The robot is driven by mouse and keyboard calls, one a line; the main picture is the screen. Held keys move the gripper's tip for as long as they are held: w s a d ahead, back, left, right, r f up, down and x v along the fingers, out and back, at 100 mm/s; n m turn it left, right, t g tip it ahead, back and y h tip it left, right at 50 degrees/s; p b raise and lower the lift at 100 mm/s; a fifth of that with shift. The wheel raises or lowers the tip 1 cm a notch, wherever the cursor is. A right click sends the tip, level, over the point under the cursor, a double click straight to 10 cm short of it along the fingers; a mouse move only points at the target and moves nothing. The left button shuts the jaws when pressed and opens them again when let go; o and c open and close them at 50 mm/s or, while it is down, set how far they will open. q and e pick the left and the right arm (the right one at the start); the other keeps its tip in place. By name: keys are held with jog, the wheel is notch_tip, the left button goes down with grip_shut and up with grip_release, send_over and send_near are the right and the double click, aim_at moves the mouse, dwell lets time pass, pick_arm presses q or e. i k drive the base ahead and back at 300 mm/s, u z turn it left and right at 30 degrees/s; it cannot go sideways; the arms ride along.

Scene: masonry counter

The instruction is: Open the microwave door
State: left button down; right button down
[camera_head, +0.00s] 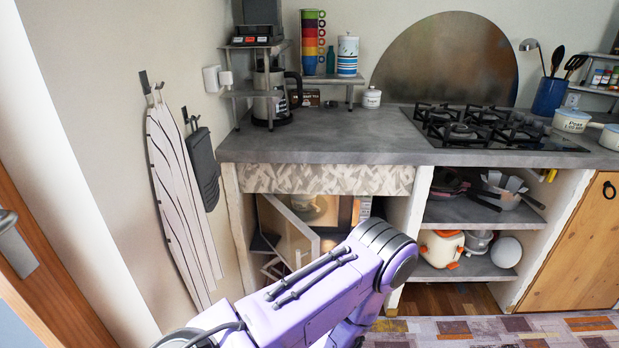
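In the head view, a box-like unit that looks like the microwave (345,212) sits in the open compartment under the counter, left of the shelves. Its front is partly hidden by my purple arm. A pale-framed panel (288,226), which looks like its door, stands at an angle on the left, swung away from the front. A warm-toned interior shows behind it. My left arm reaches in from the bottom, its elbow in front of the compartment. Its gripper is hidden behind the arm, so contact with the door cannot be seen. My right gripper is out of view.
The grey counter (330,138) with a patterned strip (325,179) below it lies above the compartment. A white post (411,220) borders it on the right, beside shelves with pots (442,247). A rug (500,332) covers the floor at right.

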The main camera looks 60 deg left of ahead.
aim_at(295, 244)
jog(key=z, duration=0.05)
jog(key=k, duration=0.4)
jog(key=u, duration=0.75)
